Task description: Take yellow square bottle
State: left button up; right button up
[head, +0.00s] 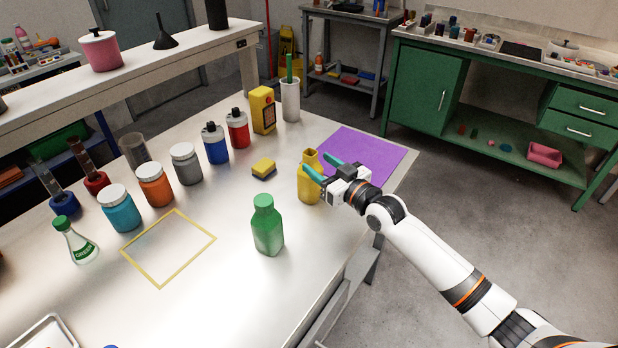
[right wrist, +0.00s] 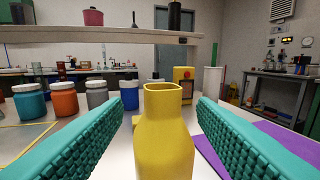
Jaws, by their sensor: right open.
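The yellow square bottle (head: 309,187) stands upright and open-topped on the table, beside the purple mat. In the right wrist view the bottle (right wrist: 164,135) stands in the middle, between two teal fingers, with clear gaps on both sides. My right gripper (head: 323,166) is open at the bottle's upper part, its arm coming in from the right. It partly covers the bottle's right side in the head view. My left gripper is in neither view.
A green bottle (head: 267,226) stands nearer the front. A yellow and dark sponge (head: 264,168) lies behind the bottle. The purple mat (head: 380,160) is bare at the table's right end. Several jars, including an orange one (head: 155,186), stand to the left. A yellow taped square (head: 183,240) is empty.

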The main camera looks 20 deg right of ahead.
aim_at(305, 152)
jog(key=shift+w+a, duration=0.25)
jog(key=shift+w, duration=0.3)
jog(key=x, duration=0.5)
jog(key=shift+d+r, duration=0.1)
jog(key=shift+w, duration=0.4)
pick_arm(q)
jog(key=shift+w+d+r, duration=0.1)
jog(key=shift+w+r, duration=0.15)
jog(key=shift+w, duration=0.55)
pick_arm(e)
jog(key=shift+s, duration=0.1)
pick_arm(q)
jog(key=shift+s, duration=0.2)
pick_arm(e)
grip_shut()
